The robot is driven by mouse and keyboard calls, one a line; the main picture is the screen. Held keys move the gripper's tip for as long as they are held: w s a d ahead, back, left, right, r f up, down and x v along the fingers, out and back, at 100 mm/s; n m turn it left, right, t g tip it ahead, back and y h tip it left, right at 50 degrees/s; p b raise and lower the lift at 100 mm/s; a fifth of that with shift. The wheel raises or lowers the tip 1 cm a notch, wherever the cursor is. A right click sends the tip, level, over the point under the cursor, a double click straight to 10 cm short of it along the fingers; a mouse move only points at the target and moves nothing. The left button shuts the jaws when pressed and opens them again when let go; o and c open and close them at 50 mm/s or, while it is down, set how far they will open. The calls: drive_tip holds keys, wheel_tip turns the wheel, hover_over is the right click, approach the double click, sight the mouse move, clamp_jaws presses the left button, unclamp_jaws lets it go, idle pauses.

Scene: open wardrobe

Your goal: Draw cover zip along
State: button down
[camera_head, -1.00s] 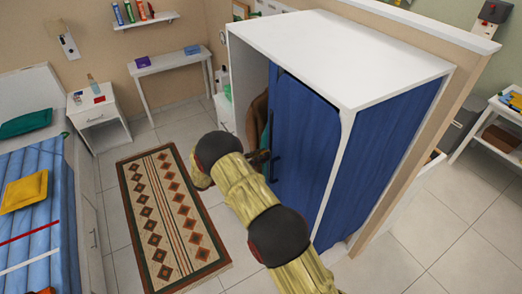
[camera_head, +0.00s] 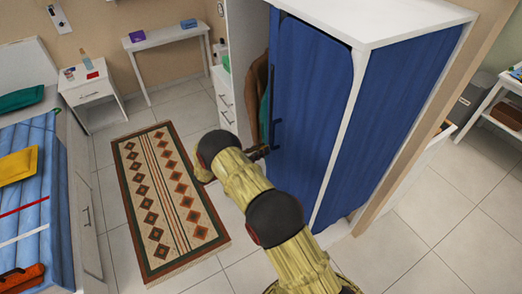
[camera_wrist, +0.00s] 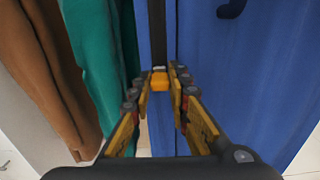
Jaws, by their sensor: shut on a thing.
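The wardrobe's blue cloth cover (camera_head: 312,105) hangs across the front; its left edge stands open. A dark vertical strip (camera_head: 275,70) runs along that edge and shows again in the wrist view (camera_wrist: 157,30). My gripper (camera_head: 260,152) is at this edge, partly hidden by my arm in the head view. In the wrist view my gripper (camera_wrist: 161,79) has its fingertips closed on a small orange zip pull (camera_wrist: 160,84), just below the dark strip. Blue cloth lies on both sides of the fingers. The zip's teeth are too small to make out.
A teal garment (camera_wrist: 98,50) and a brown garment (camera_wrist: 45,70) hang just left of the fingers. A dark hooked piece (camera_wrist: 231,8) is at upper right. White drawers (camera_head: 224,95) stand left of the opening. A patterned rug (camera_head: 166,205) lies on the floor.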

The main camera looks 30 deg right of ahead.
drive_tip(key=shift+f, duration=0.25)
drive_tip(key=c, duration=1.8)
unclamp_jaws()
drive_tip(key=shift+s+f, duration=0.1)
drive_tip(key=shift+f, duration=0.05)
drive_tip(key=shift+c, duration=0.2)
drive_tip(key=shift+o, duration=0.8)
drive_tip(key=shift+a, duration=0.1)
drive_tip(key=a, duration=1.2)
drive_tip(key=shift+s, duration=0.15)
